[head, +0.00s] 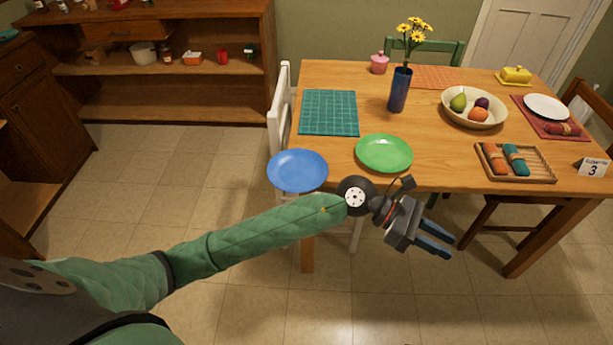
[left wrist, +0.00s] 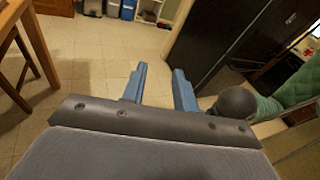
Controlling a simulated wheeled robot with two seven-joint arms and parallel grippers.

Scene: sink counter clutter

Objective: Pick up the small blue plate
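The small blue plate (head: 297,170) is at the front left corner of the wooden table, partly past the table's edge in the picture. My left gripper (head: 448,246) is in front of the table's front edge, to the right of the plate and lower in the picture, pointing away from it. Its two blue fingers are apart, with nothing between them, as the left wrist view shows (left wrist: 160,70). The plate does not show in the left wrist view. My right gripper is not in view.
A green plate (head: 384,154) lies just right of the blue plate. A teal mat (head: 329,112) is behind, and a blue vase (head: 399,90) with yellow flowers stands farther back. A white chair (head: 280,115) is at the table's left side. Floor left of it is clear.

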